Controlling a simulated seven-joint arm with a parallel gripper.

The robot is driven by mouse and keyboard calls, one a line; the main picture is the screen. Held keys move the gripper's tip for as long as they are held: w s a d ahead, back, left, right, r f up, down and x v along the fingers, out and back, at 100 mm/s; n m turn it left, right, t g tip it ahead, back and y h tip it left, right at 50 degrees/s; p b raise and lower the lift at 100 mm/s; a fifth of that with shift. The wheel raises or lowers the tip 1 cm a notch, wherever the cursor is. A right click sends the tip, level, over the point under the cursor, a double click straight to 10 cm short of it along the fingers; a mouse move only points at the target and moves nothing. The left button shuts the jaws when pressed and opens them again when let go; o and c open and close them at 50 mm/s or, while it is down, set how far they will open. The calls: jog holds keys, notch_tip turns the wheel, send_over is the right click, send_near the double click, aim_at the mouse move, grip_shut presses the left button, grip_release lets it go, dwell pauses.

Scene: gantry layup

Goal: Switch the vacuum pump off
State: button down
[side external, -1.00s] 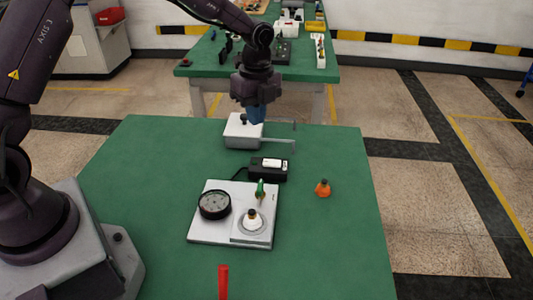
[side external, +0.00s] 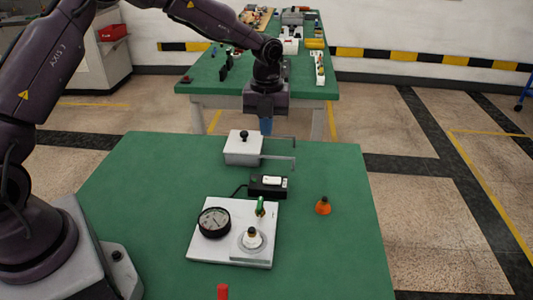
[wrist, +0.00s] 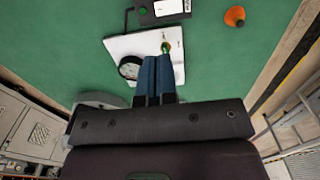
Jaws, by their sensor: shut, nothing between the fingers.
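The likely vacuum pump is a small black box (side external: 268,187) with a white part (side external: 272,181) on top, behind the white plate. It also shows at the top of the wrist view (wrist: 160,12), with a green spot (wrist: 143,10) beside the white part. I cannot tell the switch's position. The white plate (side external: 205,247) carries a round black gauge (side external: 214,222), a green-handled valve (side external: 261,206) and a white fitting with a dark top (side external: 252,238). My gripper (side external: 266,133) is shut and empty, in the air above the table's far part; its blue fingers (wrist: 157,60) point down.
A light grey box (side external: 242,149) with a black knob and thin metal rods stands near the far edge of the green table (side external: 330,240). An orange cone (side external: 323,206) stands at right. A red upright piece (side external: 223,292) is at the front. The table's right front is clear.

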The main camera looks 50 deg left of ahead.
aim_at(272, 179)
notch_tip(272, 179, down, 14)
jog(key=shift+r, duration=0.25)
dwell(0.3)
jog(key=shift+f, duration=0.2)
jog(key=shift+w+d+r, duration=0.35)
jog(key=shift+w+d, duration=0.15)
dwell(0.4)
notch_tip(272, 179, up, 14)
jog(key=w+d, duration=0.1)
jog(key=shift+w+d, duration=0.2)
